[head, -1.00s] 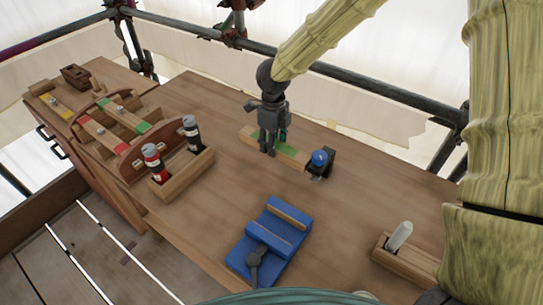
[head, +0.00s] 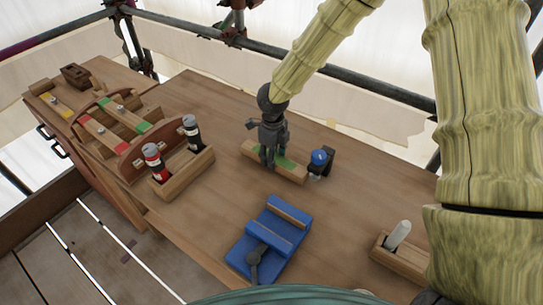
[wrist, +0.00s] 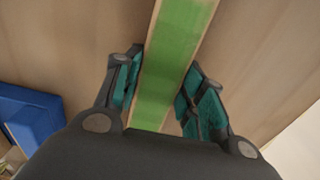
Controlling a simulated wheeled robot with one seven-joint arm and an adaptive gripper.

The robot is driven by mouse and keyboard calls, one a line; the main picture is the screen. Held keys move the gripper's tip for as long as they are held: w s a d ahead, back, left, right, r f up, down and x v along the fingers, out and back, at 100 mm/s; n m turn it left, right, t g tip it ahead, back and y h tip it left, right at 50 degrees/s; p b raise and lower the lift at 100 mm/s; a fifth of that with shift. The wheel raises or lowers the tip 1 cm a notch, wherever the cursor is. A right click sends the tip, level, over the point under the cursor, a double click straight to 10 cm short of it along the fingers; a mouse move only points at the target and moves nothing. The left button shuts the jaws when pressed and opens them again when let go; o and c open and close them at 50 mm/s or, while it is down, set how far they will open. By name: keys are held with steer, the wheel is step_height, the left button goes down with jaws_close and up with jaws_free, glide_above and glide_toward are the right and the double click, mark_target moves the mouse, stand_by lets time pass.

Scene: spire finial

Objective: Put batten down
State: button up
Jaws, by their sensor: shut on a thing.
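The batten (head: 294,171), a pale wooden bar with a green band, lies level at the middle of the bench. Its green face also shows in the wrist view (wrist: 175,55), running between the fingers. My gripper (head: 269,163) points down over the batten's middle and is shut on it, one finger at each side. The batten is on the bench top or very close above it; I cannot tell if it touches. Its right end is close to a small black block with a blue knob (head: 319,157).
A blue vise (head: 268,243) stands at the bench's front. A wooden rack with red- and black-marked cylinders (head: 190,173) stands left, with coloured battens (head: 105,132) behind it. A wooden holder with a white piece (head: 400,258) is at right. Bench top (head: 225,205) is clear between them.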

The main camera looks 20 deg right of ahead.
steer(key=shift+f, duration=0.15)
steer(key=o, duration=1.1)
step_height(320, 180, up, 12)
steer(key=shift+r+b, duration=0.2)
steer(key=shift+b, duration=0.45)
